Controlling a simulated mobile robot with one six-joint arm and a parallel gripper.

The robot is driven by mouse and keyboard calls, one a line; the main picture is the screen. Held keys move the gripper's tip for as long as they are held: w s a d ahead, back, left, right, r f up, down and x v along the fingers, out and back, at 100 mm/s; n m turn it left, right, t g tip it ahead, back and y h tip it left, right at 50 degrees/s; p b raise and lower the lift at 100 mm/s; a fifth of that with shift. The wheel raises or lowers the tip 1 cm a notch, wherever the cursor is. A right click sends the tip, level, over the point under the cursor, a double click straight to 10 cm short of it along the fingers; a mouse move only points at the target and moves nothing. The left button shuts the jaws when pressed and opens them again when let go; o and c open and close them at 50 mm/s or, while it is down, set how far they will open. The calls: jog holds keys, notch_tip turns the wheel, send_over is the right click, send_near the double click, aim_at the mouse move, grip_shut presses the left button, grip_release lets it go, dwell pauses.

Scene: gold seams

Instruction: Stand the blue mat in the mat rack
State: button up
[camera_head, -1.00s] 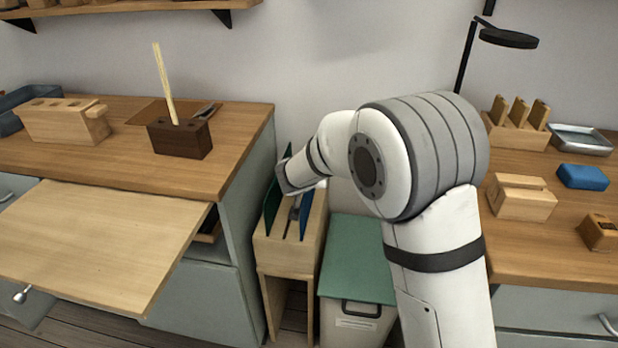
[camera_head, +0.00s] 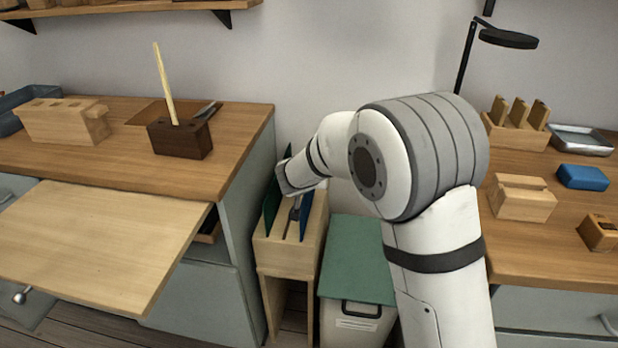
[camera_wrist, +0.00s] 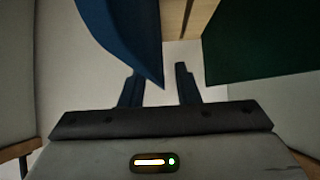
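The blue mat (camera_head: 306,216) stands upright in the wooden mat rack (camera_head: 288,258), in the slot area right of a dark green mat (camera_head: 271,212). My gripper (camera_head: 295,208) points down over the rack between the two mats, partly hidden by my wrist. In the wrist view the fingers (camera_wrist: 159,88) are apart. The blue mat (camera_wrist: 122,28) hangs near the left finger and its corner shows between the fingers, with a clear gap to the right finger. The green mat (camera_wrist: 262,45) is at upper right. Whether the blue mat touches a finger cannot be told.
A wooden bench (camera_head: 130,172) with a pulled-out board (camera_head: 90,245) is left of the rack. A green-lidded bin (camera_head: 357,262) stands close on its right. A second bench (camera_head: 555,250) holds wooden blocks and a blue block (camera_head: 582,177).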

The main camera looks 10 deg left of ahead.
dwell(0.3)
jog(key=shift+b+v, duration=0.4)
jog(key=shift+v, duration=4.15)
jog(key=shift+w+r, duration=0.1)
jog(key=shift+r+p, duration=1.7)
jog(key=shift+r, duration=1.2)
